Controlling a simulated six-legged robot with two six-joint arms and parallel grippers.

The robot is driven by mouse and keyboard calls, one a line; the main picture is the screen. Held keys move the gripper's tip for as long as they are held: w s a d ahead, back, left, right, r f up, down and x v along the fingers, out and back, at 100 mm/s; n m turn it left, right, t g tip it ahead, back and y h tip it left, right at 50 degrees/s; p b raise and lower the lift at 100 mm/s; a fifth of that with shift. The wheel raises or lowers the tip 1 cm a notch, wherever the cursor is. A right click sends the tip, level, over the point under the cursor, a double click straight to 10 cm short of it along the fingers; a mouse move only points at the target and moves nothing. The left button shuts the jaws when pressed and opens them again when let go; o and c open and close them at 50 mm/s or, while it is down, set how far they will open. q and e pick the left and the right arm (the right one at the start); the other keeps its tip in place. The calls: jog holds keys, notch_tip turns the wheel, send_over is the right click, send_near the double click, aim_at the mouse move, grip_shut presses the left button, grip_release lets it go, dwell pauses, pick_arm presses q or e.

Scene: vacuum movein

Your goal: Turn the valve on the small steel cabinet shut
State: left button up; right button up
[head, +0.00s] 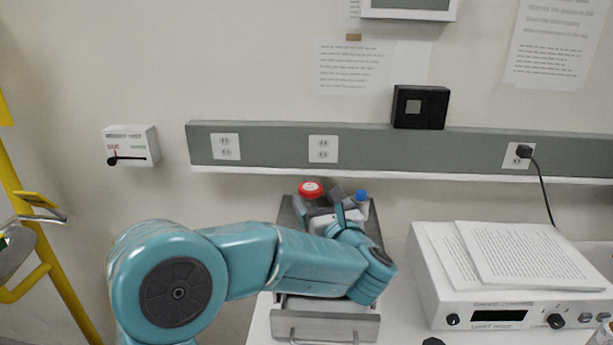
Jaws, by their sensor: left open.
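A small grey steel cabinet or drawer unit (325,325) with a bar handle stands on the white bench, mostly hidden behind my left arm. No valve can be made out on it. My left arm comes in from the left and crosses in front of the cabinet. My left gripper (342,205) is open at the cabinet's back part, close to a red-capped bottle and a blue-capped bottle. The wrist hides much of the gripper, and whether it touches anything cannot be told. My right gripper is not in view.
A red-capped bottle (311,190) and a blue-capped bottle (361,197) stand by the gripper. A white instrument (480,312) with papers (520,255) is at right. A wall box (131,146) has a black lever. A yellow frame (50,260) is at far left.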

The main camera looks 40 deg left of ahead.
aim_at(306, 182)
pick_arm(q)
jog(key=p+x, duration=0.2)
jog(key=x, duration=0.4)
jog(key=shift+w+a+r, duration=0.15)
jog(key=shift+a, duration=0.1)
jog(key=shift+w+a, duration=0.35)
jog(key=shift+a, duration=0.1)
